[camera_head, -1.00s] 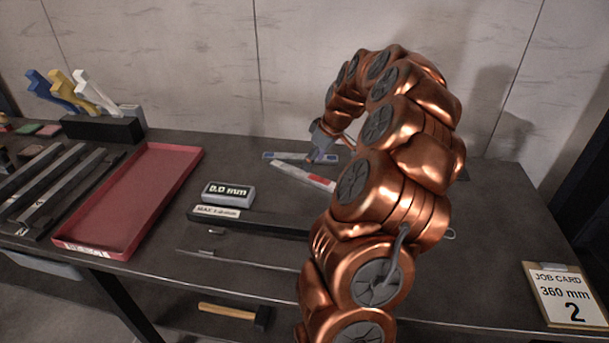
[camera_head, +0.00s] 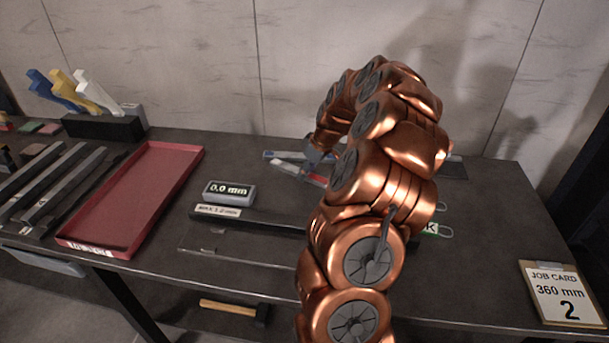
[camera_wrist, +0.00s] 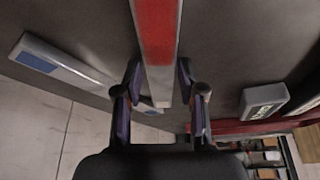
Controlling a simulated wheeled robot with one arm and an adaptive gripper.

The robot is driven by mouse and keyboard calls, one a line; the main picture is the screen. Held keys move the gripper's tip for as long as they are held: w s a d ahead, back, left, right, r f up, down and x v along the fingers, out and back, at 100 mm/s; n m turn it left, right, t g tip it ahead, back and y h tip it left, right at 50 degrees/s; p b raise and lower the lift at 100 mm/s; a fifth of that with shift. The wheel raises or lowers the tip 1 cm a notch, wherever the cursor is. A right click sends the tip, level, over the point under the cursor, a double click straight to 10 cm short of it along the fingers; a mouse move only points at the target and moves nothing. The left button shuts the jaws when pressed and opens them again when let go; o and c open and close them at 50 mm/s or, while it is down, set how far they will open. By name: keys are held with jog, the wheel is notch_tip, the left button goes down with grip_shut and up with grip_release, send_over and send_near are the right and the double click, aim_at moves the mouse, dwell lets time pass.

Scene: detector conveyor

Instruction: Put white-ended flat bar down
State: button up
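In the head view my gripper (camera_head: 316,158) is low over the bar and mostly hidden by my arm.
A blue-marked flat bar (camera_wrist: 62,62) lies beside the red one, their ends close together. A 0.0 mm gauge (camera_head: 229,192), a dark labelled bar (camera_head: 265,219) and a red tray (camera_head: 140,195) are to the left.

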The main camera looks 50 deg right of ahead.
grip_shut()
jog(key=shift+r, duration=0.1)
dwell(0.5)
